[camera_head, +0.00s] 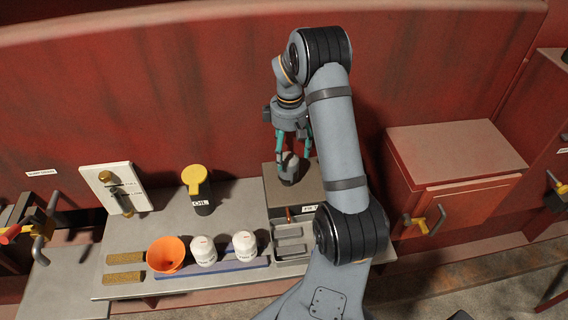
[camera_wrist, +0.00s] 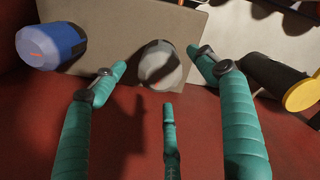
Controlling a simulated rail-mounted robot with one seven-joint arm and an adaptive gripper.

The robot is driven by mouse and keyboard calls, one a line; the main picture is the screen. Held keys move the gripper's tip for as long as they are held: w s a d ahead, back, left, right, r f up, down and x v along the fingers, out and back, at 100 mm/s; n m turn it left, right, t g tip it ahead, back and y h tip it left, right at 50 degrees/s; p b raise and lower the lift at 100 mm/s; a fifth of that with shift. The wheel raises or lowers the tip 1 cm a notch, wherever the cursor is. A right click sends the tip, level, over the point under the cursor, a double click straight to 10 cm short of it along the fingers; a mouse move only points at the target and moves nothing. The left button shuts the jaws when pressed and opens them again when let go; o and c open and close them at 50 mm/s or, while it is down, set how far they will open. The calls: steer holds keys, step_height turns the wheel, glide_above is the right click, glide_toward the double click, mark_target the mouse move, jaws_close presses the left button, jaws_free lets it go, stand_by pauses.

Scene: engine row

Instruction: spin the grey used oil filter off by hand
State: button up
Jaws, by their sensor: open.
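The grey used oil filter (camera_head: 289,172) stands on the brown-grey block at the back of the bench, just below my gripper (camera_head: 292,150). In the wrist view the filter (camera_wrist: 160,66) shows as a grey and dark round end between the teal fingers. My gripper (camera_wrist: 164,82) is open, with two fingers on either side of the filter and one nearer the camera. Gaps show between the fingertips and the filter, so I see no contact. In the head view the fingers partly cover the filter.
A blue cylinder (camera_wrist: 50,45) stands left in the wrist view. An oil can with a yellow top (camera_head: 196,190) stands on the bench (camera_head: 150,225). An orange funnel (camera_head: 166,255), two white filters (camera_head: 203,250) and a grey tray (camera_head: 290,240) are near the front. The red wall is close behind.

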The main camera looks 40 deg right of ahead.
mark_target(288, 171)
step_height(288, 171, down, 9)
steer(key=shift+p, duration=1.25)
steer(key=c, duration=0.3)
steer(key=c, duration=1.2)
steer(key=shift+n, duration=1.7)
steer(key=shift+n, duration=0.3)
steer(key=n, duration=0.2)
steer(key=shift+n, duration=0.4)
